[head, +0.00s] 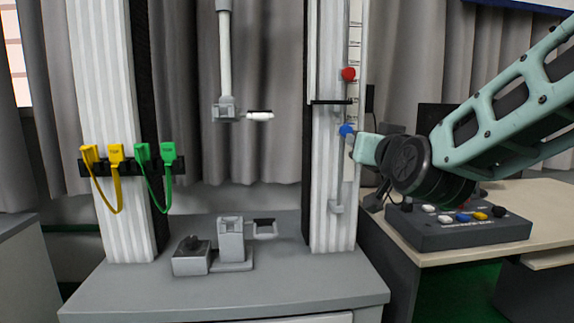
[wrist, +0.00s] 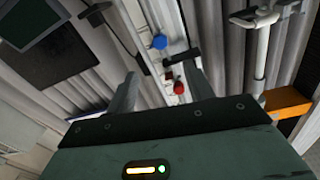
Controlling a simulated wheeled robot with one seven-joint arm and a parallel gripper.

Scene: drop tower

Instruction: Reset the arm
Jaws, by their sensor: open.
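My teal arm (head: 500,110) reaches in from the right in the head view, its dark wrist joint beside the right column. My gripper (wrist: 161,72) shows in the wrist view with its two fingers apart and nothing between them. Beyond the fingers are a red knob (wrist: 180,88) and a blue knob (wrist: 159,42) on the scale strip. In the head view the red knob (head: 348,74) is above the blue knob (head: 347,130). My gripper's fingers are largely hidden behind the wrist there, and I cannot tell how near they are to the knobs.
The drop tower has a left column (head: 105,190) with yellow and green cables and a right column (head: 325,190). A grey base unit (head: 231,240) stands on the grey table (head: 290,285). A control box (head: 455,232) with coloured buttons sits on the desk below my arm.

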